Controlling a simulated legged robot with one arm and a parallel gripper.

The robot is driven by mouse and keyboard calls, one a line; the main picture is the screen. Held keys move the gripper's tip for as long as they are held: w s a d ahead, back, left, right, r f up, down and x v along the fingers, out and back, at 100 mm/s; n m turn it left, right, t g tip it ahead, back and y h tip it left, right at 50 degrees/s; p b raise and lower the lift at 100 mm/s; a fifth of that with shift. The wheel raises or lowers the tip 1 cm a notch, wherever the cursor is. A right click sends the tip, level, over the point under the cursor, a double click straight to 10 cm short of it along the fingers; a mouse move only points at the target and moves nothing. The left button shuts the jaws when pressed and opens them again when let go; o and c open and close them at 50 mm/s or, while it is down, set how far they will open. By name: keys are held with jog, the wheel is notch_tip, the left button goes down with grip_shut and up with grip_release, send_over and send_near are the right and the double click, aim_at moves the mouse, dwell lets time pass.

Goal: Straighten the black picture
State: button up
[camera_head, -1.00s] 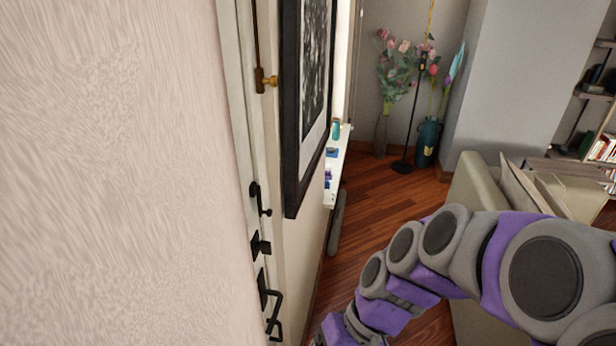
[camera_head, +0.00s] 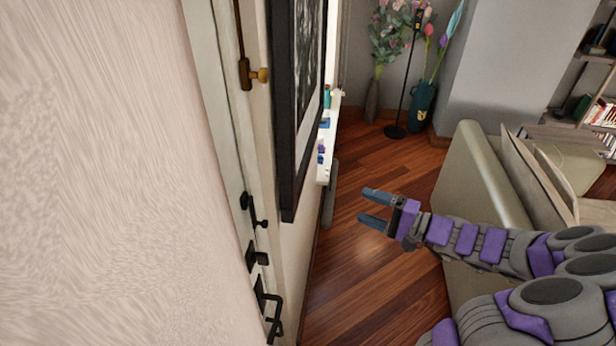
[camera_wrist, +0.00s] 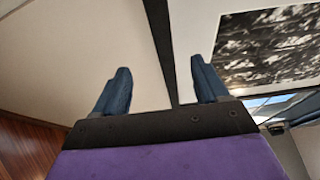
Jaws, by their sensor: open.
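The black picture (camera_head: 286,130) hangs on the wall at the left in the head view, seen at a steep angle, its top cut off by the frame. It has a black frame, a white mat and a dark grey print. In the wrist view its black frame edge (camera_wrist: 160,50) runs between my fingertips, with the print (camera_wrist: 268,45) at the upper right. My gripper (camera_head: 368,207) is open and empty, with two blue fingers. In the head view it is right of the picture and lower in the image. In the wrist view the fingers (camera_wrist: 160,85) point toward the wall. Contact cannot be told.
A white door edge with black handles (camera_head: 266,300) is close on the left. A white ledge (camera_head: 329,150) with small objects lies behind the picture. A pale sofa (camera_head: 480,165) stands right. Vases with flowers (camera_head: 422,105) stand behind. Wooden floor (camera_head: 350,270) is open between.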

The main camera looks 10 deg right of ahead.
aim_at(303, 183)
jog(key=x, duration=1.7)
jog(key=shift+w+a+b, duration=0.1)
jog(key=shift+a+b, duration=0.05)
jog(key=shift+b, duration=0.25)
jog(key=shift+f, duration=0.15)
grip_shut()
